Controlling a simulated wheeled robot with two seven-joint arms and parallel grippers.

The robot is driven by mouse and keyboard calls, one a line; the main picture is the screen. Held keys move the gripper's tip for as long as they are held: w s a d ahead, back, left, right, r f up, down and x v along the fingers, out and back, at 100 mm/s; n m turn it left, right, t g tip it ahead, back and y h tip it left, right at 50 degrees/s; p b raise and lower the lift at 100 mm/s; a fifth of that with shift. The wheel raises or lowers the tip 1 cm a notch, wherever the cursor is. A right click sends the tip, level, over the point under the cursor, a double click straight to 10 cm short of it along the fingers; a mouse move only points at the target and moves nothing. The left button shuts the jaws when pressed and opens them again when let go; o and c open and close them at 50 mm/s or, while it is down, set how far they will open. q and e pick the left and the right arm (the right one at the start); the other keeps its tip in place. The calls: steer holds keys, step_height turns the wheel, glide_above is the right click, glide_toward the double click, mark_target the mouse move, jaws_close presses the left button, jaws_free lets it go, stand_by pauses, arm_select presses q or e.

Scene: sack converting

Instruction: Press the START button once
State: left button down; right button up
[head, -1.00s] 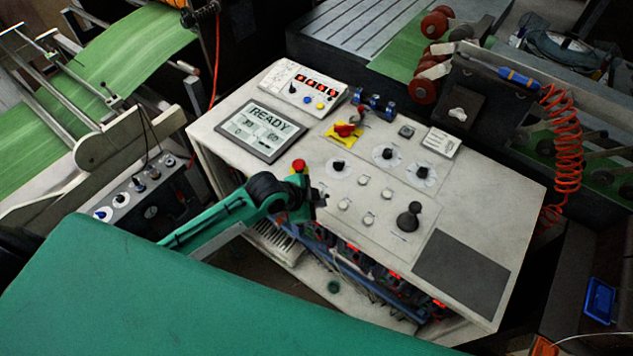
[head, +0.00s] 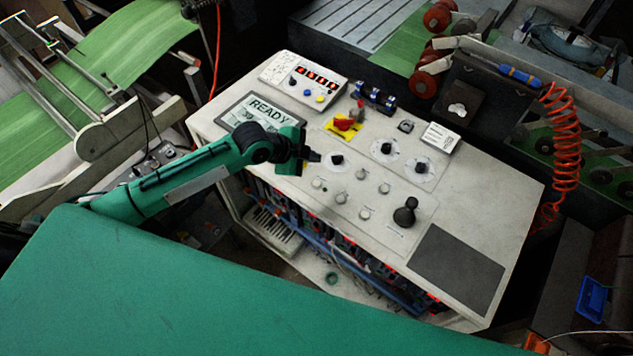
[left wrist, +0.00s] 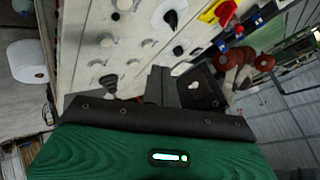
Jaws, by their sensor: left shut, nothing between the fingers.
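The control console (head: 460,205) has a sloped, pale panel. Several small pale round buttons, such as one at the left (head: 317,183) and one further right (head: 384,188), sit in its middle; their labels are too small to read, so I cannot tell which is START. They also show in the left wrist view (left wrist: 107,41). The display (head: 262,108) reads READY. My left gripper (head: 314,156) is shut and empty above the panel, up and left of the pale buttons; its fingers (left wrist: 158,82) also show in the left wrist view. My right gripper is not in view.
Black rotary knobs (head: 385,147), a black joystick (head: 405,212) and a red switch on a yellow plate (head: 344,123) stand up from the panel. A red coiled cable (head: 565,145) hangs at the right. The dark pad (head: 450,268) at the panel's front right is clear.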

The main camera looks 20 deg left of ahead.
arm_select(q)
steer(key=b, duration=0.6)
glide_above(313, 184)
step_height(313, 184, down, 7)
steer(key=shift+f+b, duration=0.3)
steer(key=shift+f, duration=0.6)
steer(key=shift+f, duration=0.1)
stand_by(0.9)
steer(key=shift+f, duration=0.3)
